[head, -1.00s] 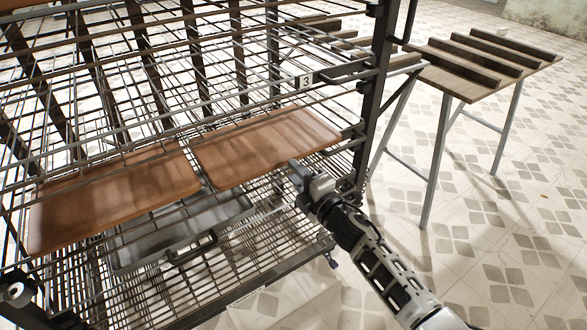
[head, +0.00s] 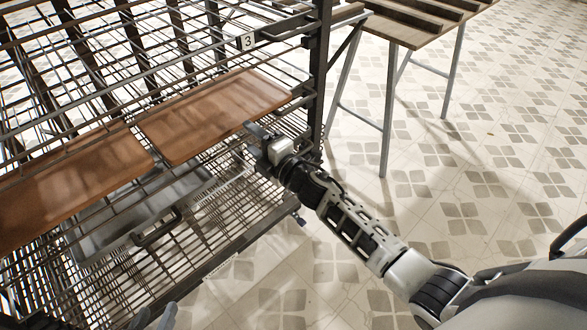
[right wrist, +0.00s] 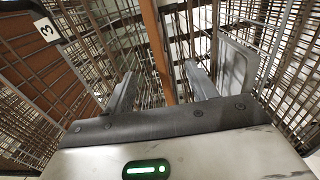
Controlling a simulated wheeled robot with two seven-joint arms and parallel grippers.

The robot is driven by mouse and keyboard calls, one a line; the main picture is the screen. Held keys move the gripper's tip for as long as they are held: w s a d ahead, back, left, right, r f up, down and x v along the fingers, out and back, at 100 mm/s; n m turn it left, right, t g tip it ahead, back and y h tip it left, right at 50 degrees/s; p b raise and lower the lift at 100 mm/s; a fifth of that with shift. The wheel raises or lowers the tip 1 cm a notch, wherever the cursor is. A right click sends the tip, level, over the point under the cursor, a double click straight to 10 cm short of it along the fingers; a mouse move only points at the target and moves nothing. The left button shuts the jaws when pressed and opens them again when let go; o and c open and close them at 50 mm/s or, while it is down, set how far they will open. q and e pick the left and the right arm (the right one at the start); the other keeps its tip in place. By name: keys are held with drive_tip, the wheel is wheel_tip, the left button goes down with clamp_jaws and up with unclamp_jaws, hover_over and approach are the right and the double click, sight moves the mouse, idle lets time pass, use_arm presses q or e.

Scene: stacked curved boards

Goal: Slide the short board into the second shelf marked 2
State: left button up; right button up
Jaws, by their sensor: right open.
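Two orange-brown boards lie side by side on a rack level below the one marked 3, the right board (head: 215,115) and the left board (head: 75,180). I cannot tell for sure which is the short one. No label 2 is readable. My right gripper (head: 256,136) is at the right board's near edge. In the right wrist view, the right gripper (right wrist: 160,88) is open, with an orange board edge (right wrist: 156,45) seen between and beyond its fingers. Contact is unclear. A small part of what looks like my left gripper (head: 155,318) shows at the bottom edge; its jaws are unclear.
The wire rack has a dark post (head: 318,75) right of my right gripper and a label 3 (head: 248,41) above. A metal tray (head: 150,215) sits on a lower level. A trestle table (head: 400,30) with dark strips stands behind right. The tiled floor at right is clear.

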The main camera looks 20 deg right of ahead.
use_arm(q)
drive_tip(key=shift+w+a, duration=0.1)
use_arm(e)
drive_tip(key=v, duration=1.5)
use_arm(q)
drive_tip(key=p, duration=0.2)
drive_tip(key=r+p, duration=0.1)
drive_tip(key=shift+a+r+p, duration=0.2)
drive_tip(key=shift+a+p, duration=0.05)
drive_tip(key=shift+p, duration=0.15)
use_arm(e)
drive_tip(key=s+a+f+m+g+h, duration=0.1)
drive_tip(key=s+a+m+g, duration=0.2)
drive_tip(key=s+m, duration=0.4)
drive_tip(key=s+a+f+m+g+h, duration=0.1)
drive_tip(key=s+m, duration=0.5)
drive_tip(key=m, duration=0.7)
drive_tip(key=shift+s+a+f+g+h, duration=0.4)
drive_tip(key=shift+a+f+g, duration=0.4)
drive_tip(key=shift+g, duration=0.4)
